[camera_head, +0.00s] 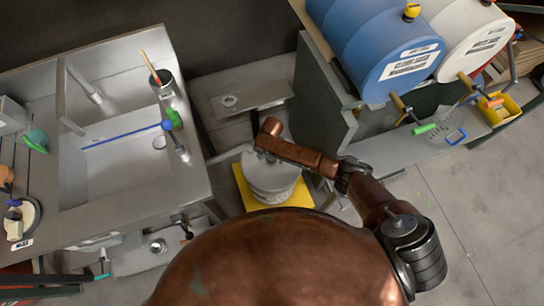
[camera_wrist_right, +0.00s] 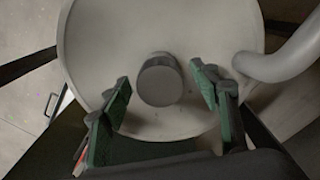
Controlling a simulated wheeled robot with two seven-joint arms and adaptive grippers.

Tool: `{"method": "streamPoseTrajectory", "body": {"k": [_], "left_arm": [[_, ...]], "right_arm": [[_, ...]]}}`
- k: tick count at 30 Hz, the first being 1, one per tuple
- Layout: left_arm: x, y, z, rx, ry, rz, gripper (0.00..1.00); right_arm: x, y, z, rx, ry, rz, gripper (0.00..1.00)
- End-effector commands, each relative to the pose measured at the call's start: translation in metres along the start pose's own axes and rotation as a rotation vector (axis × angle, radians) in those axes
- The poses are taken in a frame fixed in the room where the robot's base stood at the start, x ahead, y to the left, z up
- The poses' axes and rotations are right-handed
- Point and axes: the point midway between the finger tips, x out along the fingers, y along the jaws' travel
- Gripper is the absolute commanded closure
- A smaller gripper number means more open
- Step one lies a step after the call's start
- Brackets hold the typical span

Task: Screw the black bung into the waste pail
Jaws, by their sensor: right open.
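The waste pail (camera_head: 272,188) is a pale grey round tub in the middle of the head view. In the right wrist view its round light lid (camera_wrist_right: 205,35) fills the upper middle. A dark grey round bung (camera_wrist_right: 159,78) sits at the lid's middle; I cannot tell how deep it is seated. My right gripper (camera_wrist_right: 163,90) is open, its two green-padded fingers on either side of the bung with gaps showing. In the head view my right gripper (camera_head: 264,155) is over the pail's top, its fingers mostly hidden by my arm. My left gripper is not seen.
The pail stands on a yellow base (camera_head: 248,196) on the floor. A steel sink bench (camera_head: 130,180) is at left; blue (camera_head: 385,45) and white drums with taps stand on a rack at right. A light grey curved tube (camera_wrist_right: 290,55) lies beside the lid. Floor is clear at lower right.

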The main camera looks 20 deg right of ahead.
Motion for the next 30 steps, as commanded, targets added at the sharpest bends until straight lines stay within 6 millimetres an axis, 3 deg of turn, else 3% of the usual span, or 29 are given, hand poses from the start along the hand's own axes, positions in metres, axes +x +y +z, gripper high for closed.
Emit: {"method": "streamPoseTrajectory", "body": {"k": [8, 21, 30], "left_arm": [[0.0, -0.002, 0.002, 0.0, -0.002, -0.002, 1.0], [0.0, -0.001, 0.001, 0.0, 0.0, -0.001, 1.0], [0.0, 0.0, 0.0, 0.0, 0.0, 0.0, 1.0]], "right_arm": [[-0.009, -0.001, 0.0, -0.001, 0.0, -0.002, 0.44], [-0.093, 0.0, 0.0, 0.0, 0.001, -0.002, 0.44], [-0.119, 0.0, 0.0, 0.0, 0.0, 0.0, 0.44]]}}
